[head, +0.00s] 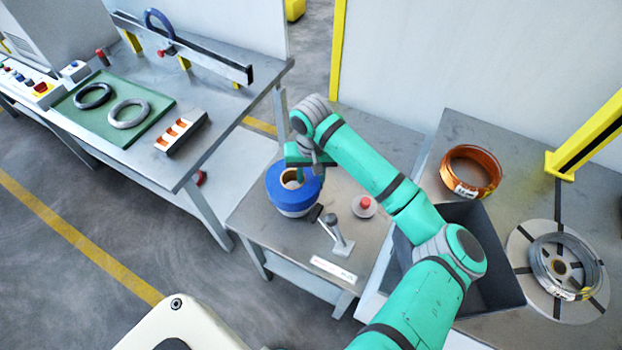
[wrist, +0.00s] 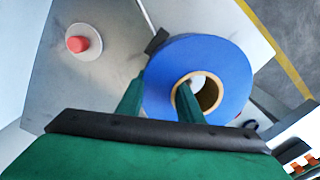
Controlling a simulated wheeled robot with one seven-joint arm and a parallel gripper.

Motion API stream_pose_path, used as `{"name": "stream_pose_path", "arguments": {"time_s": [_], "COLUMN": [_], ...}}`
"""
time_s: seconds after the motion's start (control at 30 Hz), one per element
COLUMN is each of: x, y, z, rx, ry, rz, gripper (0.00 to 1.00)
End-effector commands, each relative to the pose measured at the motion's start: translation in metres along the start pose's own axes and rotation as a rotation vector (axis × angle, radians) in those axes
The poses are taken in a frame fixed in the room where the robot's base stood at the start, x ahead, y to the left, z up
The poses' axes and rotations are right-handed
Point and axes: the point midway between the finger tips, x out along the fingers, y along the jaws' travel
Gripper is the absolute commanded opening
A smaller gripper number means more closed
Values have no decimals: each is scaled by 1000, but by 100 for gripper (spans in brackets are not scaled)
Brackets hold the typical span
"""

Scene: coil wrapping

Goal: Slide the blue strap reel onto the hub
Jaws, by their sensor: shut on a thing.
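The blue strap reel (head: 280,196) is a thick ring with a tan core, at the left of the small grey table in the head view. It also shows in the wrist view (wrist: 225,65). My gripper (head: 304,166) is over it from above. In the wrist view, one finger of my gripper (wrist: 160,98) is inside the core and the other is outside the rim, shut on the reel's wall. I cannot tell whether the reel touches the table. A pale disc with a red-topped post, seemingly the hub (head: 365,205), stands empty to the right; it also shows in the wrist view (wrist: 83,45).
A grey lever bracket (head: 338,238) stands just in front of the reel. A dark bin (head: 480,255) and an orange wire coil (head: 470,172) are on the right. A bench (head: 215,95) with a green mat (head: 115,110) is at left. The space between reel and hub looks clear.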

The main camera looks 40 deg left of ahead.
Motion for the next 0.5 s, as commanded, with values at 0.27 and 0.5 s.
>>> {"name": "stream_pose_path", "arguments": {"time_s": [0.27,0.5], "x": [4,9], "y": [0,0], "z": [0,0], "rx": [1,1], "ry": [2,2], "rz": [-1,-2], "gripper": [0,0]}}
